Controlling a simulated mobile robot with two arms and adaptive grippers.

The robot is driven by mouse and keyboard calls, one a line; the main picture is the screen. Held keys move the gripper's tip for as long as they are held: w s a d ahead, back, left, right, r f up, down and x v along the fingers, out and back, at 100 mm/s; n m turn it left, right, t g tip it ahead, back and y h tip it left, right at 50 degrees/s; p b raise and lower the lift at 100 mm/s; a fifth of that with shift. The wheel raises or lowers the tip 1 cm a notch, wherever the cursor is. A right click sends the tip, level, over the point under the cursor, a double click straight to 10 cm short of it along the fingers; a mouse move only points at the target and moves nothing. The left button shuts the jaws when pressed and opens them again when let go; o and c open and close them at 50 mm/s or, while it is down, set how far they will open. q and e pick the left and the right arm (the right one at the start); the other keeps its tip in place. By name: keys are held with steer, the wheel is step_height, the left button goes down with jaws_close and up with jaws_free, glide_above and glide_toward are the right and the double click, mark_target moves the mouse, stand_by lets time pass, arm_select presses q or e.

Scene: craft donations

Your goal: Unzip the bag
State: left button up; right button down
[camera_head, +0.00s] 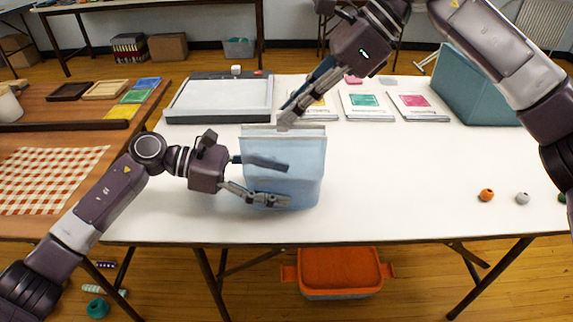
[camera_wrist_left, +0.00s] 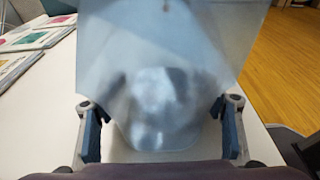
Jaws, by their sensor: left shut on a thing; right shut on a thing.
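The bag (camera_head: 310,160) is a translucent light-blue pouch standing upright on the white table. My left gripper (camera_head: 279,182) is shut on the bag's body from the left, with its fingers on either side of it. In the left wrist view the bag (camera_wrist_left: 165,60) fills the middle, between the blue-padded fingers of the left gripper (camera_wrist_left: 160,130). My right gripper (camera_head: 286,120) reaches down from the upper right and is shut at the bag's top edge, near its middle. The zipper pull is too small or hidden to make out.
A teal box (camera_head: 475,85) stands at the back right. Small balls (camera_head: 486,195) lie at the right. An orange bin (camera_head: 338,270) is below.

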arm_select(q)
steer(key=shift+s, duration=0.1)
arm_select(e)
steer(key=shift+w+a, duration=0.2)
steer(key=shift+a, duration=1.95)
steer(key=c, duration=1.9)
jaws_free()
steer(key=shift+c, duration=0.9)
step_height(320, 180, up, 7)
steer(key=shift+s, duration=0.1)
